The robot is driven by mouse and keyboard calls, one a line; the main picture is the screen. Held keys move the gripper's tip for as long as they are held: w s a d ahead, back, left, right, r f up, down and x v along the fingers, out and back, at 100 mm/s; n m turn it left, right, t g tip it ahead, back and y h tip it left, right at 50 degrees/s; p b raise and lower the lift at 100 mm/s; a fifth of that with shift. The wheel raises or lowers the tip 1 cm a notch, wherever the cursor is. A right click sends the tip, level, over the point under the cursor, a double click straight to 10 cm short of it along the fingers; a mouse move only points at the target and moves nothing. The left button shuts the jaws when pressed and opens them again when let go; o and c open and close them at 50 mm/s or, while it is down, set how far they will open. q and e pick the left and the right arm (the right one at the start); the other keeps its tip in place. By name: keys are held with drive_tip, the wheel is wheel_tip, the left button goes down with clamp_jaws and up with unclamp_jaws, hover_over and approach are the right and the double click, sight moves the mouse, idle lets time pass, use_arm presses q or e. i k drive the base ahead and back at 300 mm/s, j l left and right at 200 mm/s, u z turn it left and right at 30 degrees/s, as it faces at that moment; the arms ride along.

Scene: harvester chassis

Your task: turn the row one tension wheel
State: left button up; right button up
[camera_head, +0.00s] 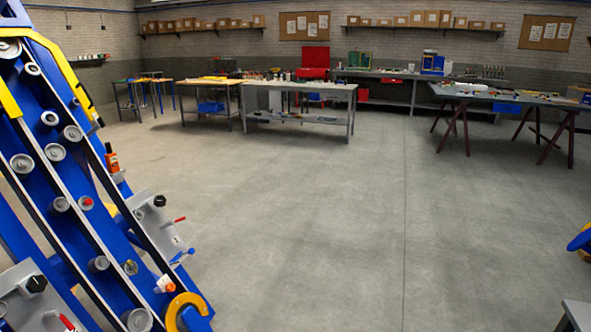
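The blue harvester chassis (75,205) fills the left side of the view, tilted, with dark belts running along it. Several grey round wheels (55,152) sit between the belts; one small wheel (86,202) has a red centre. A grey box with a black knob (159,201) and a red-tipped lever is on its right side. Another grey box with a black knob (37,284) is at the lower left. I cannot tell which of these is the row one tension wheel. Neither of my grippers is in view.
Open concrete floor (310,215) lies right of the chassis. Workbenches (300,88) with tools stand along the back, and a trestle table (510,97) stands at the right. A blue and yellow part (582,240) and a grey surface (577,315) cut into the right edge.

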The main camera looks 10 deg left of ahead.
sight(159, 201)
drive_tip(key=i+z, duration=0.25)
drive_tip(key=i, duration=1.45)
drive_tip(key=i+j+u, duration=0.1)
drive_tip(key=i+u, duration=0.35)
drive_tip(key=i+l+u, duration=0.1)
drive_tip(key=i+u, duration=0.4)
drive_tip(key=i+l+u, duration=0.3)
drive_tip(key=i+u, duration=0.15)
drive_tip(key=i, duration=0.15)
